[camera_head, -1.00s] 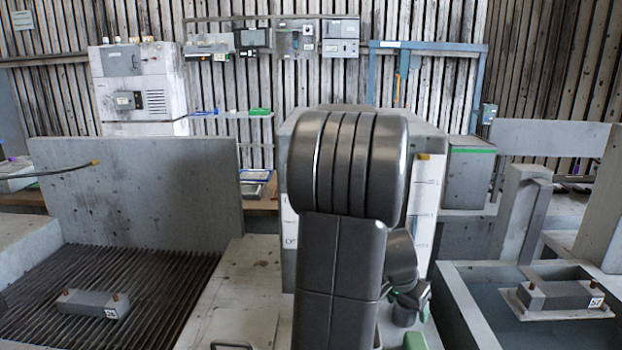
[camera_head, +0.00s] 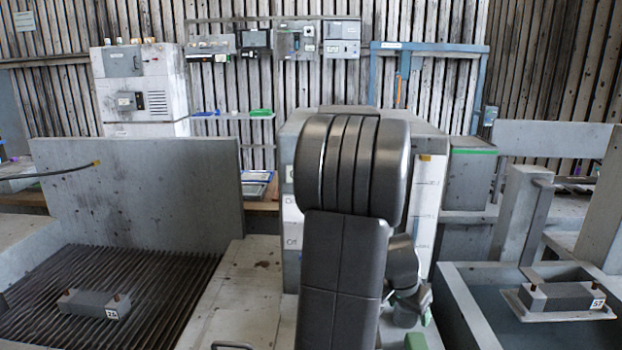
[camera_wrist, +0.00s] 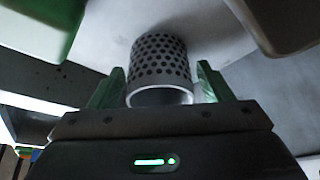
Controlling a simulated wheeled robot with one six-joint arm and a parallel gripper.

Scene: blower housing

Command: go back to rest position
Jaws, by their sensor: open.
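My gripper (camera_wrist: 161,67) shows in the wrist view with its two green fingers spread apart. A grey perforated cylinder (camera_wrist: 160,62) shows between and beyond the fingers, its round open end facing me. There are visible gaps between it and both fingers, and I cannot tell how far away it is. In the head view my dark arm fills the middle and hides much behind it. The gripper end is mostly hidden there, low and right of the arm.
A grey block with a label (camera_head: 565,296) sits in the right basin (camera_head: 470,310). Another labelled block (camera_head: 92,303) rests on the ribbed left surface (camera_head: 150,275). An upright grey panel (camera_head: 150,190) stands behind it. A grey housing (camera_head: 432,150) stands behind my arm.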

